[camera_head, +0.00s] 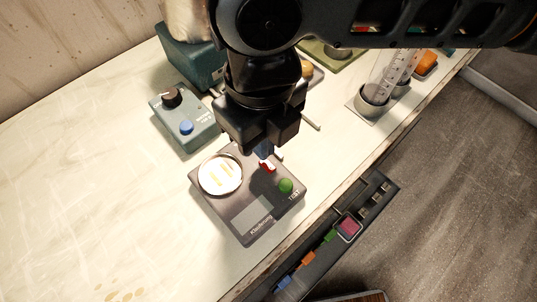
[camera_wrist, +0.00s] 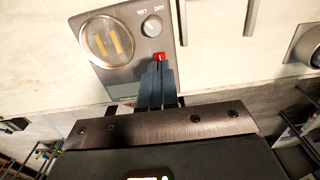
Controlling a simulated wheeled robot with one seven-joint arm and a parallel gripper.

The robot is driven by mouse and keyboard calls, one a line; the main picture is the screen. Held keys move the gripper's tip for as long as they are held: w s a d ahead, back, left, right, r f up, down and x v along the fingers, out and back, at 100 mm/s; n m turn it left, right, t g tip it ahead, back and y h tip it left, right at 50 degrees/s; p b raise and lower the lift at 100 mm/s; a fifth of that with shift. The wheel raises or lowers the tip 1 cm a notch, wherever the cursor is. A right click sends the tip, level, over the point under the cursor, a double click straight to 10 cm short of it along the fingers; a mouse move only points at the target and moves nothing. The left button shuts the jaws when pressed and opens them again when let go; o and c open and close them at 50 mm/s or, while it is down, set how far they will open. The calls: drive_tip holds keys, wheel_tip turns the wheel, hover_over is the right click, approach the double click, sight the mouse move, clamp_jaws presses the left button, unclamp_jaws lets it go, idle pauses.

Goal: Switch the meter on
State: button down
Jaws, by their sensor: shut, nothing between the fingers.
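The meter (camera_head: 233,212) is a dark grey box lying on the bench top, with a round pale dial (camera_head: 220,174) holding two yellowish strips, and a green button (camera_head: 286,186) marked TEST. A small red switch (camera_head: 267,167) sits beside the dial; it also shows in the wrist view (camera_wrist: 160,57). The wrist view shows a pale knob (camera_wrist: 151,27) marked WET and DRY. My gripper (camera_head: 264,153) is shut and empty, pointing down over the meter. In the wrist view its fingertips (camera_wrist: 158,68) are right at the red switch; I cannot tell whether they touch it.
A blue-grey box (camera_head: 200,132) with a black knob and blue button stands just left of my gripper. A teal box (camera_head: 190,58) is behind it. A clear cylinder (camera_head: 388,72) stands at the right. A dark rack (camera_head: 318,246) runs below the bench's front edge. The left bench is clear.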

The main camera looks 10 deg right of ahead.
drive_tip(key=shift+r+p, duration=1.4)
drive_tip(key=shift+r, duration=0.7)
drive_tip(key=shift+f, duration=0.1)
